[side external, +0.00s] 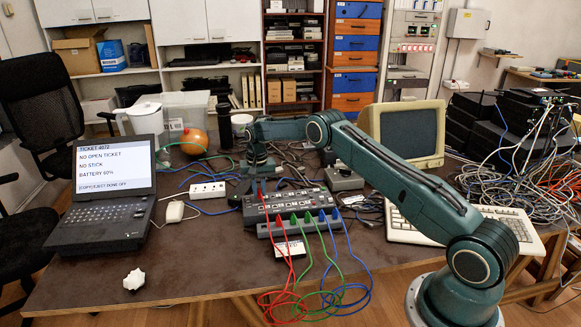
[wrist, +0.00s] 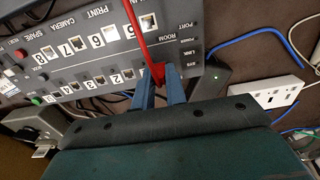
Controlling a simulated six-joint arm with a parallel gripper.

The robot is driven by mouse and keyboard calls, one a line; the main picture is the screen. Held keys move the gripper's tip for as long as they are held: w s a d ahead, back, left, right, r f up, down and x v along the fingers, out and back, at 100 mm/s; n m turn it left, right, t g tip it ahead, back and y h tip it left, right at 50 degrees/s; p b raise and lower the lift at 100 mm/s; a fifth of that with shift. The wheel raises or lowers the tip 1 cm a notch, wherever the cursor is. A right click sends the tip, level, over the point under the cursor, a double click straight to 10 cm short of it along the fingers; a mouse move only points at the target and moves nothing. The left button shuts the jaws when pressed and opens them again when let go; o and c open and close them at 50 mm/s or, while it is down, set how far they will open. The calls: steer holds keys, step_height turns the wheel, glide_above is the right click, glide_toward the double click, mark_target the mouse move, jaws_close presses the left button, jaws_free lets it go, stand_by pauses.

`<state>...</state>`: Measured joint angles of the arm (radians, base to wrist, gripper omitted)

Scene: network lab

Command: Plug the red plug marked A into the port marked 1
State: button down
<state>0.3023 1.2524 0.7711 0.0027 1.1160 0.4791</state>
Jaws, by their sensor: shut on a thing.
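My gripper (wrist: 158,84) is shut on a red plug (wrist: 158,73), whose red cable runs up across the wrist view. The grey port box (wrist: 90,85) lies under it, upside down in this view, with numbered ports in two rows. The plug is over the box's edge near the lower-numbered end. The fingers and plug hide part of that end, and I cannot tell whether the plug touches a port. The letter on the plug is not readable. In the side view my gripper (side external: 260,182) is low at the box's (side external: 292,206) back left corner.
Red, green and blue plugs (side external: 308,217) line the box's front, cables hanging over the table edge. A laptop (side external: 105,190) stands left, a white power strip (side external: 207,190) behind left. A keyboard (side external: 405,228) and cable tangle (side external: 510,160) are right. The front left table is mostly clear.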

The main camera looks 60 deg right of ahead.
steer(key=c, duration=1.3)
jaws_free()
steer(key=shift+f, duration=0.1)
steer(key=shift+c, duration=0.2)
step_height(320, 180, up, 14)
